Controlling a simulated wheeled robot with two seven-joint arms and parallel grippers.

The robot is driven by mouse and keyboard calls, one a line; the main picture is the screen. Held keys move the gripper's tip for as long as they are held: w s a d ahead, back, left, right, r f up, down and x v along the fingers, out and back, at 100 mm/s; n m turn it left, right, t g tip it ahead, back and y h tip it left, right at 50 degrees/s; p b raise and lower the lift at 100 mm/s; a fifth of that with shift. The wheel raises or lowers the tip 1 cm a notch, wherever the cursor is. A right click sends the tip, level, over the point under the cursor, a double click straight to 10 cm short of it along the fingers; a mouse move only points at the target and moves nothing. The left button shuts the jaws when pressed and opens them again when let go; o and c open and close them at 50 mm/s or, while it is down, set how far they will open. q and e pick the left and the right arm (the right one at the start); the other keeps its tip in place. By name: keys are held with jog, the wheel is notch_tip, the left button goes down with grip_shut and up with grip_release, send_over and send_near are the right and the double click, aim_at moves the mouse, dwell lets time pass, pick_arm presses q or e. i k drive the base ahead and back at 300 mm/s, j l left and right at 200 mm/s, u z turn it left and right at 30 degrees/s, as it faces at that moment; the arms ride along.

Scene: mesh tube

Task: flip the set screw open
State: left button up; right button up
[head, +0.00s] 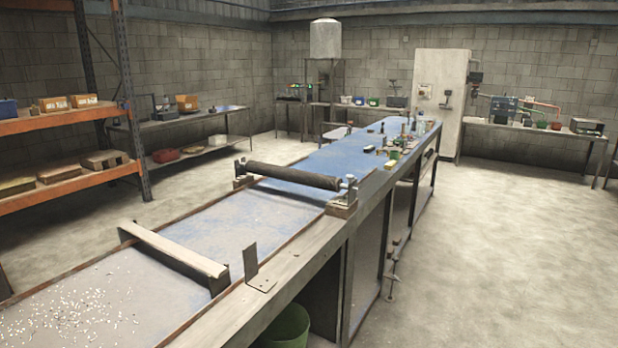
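A black mesh-like tube or roller (292,175) lies across the long blue-topped bench (235,222) in the middle of the head view. Its right end sits in a metal bracket (349,190) on a block at the bench's right edge. Its left end rests in another bracket (241,172) at the far left edge. A small upright part shows at the right bracket, but it is too small to tell whether it is the set screw or how it stands. Neither of my grippers is in view.
A pale crossbar (174,250) spans the near bench, with scattered bits before it. A bent metal plate (259,270) stands on the right rail. A green bucket (287,328) is below. Small items crowd the far bench. Orange shelving (70,115) stands left; floor right is clear.

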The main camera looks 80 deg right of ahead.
aim_at(350, 179)
jog(key=z, duration=2.75)
jog(key=i+l+z, duration=0.1)
jog(key=i+z, duration=0.2)
jog(key=i, duration=0.65)
jog(key=i+j+z, duration=0.1)
jog(key=i+z, duration=0.2)
jog(key=i, duration=0.65)
